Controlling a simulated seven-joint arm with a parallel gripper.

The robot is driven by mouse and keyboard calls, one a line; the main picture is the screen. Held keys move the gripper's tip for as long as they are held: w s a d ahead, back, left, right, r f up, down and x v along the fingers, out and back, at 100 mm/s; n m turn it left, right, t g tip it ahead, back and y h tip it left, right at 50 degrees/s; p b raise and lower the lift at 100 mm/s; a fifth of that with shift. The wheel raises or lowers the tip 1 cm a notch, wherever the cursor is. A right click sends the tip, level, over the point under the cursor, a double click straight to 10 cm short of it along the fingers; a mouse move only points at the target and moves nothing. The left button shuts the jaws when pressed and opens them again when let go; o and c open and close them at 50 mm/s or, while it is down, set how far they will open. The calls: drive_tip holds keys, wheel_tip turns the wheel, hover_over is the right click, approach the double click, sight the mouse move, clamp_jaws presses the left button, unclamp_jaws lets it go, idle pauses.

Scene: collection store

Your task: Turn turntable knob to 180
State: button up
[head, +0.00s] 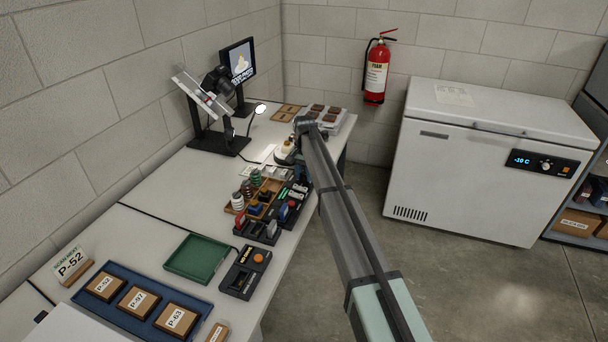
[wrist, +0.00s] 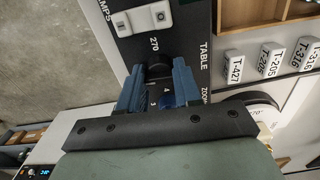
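The turntable knob (wrist: 158,64) is a dark knob on the black control panel (wrist: 186,47), beside the word TABLE and just below a printed 270 in the wrist view. My gripper (wrist: 159,74) has its two blue fingers on either side of the knob, with little or no gap showing. Whether the fingers press on it cannot be told. The knob's pointer and the other angle marks are hidden. In the head view my arm reaches over the bench, and its end hides the knob.
A LAMPS rocker switch (wrist: 151,17) sits close to the knob. White labelled tags such as T-427 (wrist: 234,66) lie beside the panel. In the head view a green tray (head: 197,258), a blue tray (head: 98,303) and a monitor (head: 239,63) stand on the bench (head: 160,213).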

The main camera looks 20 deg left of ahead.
drive_tip(key=o, duration=0.5)
drive_tip(key=shift+c, duration=0.2)
wheel_tip(320, 180, up, 14)
idle(0.4)
drive_tip(key=shift+d+f, duration=0.1)
drive_tip(key=shift+f, duration=0.05)
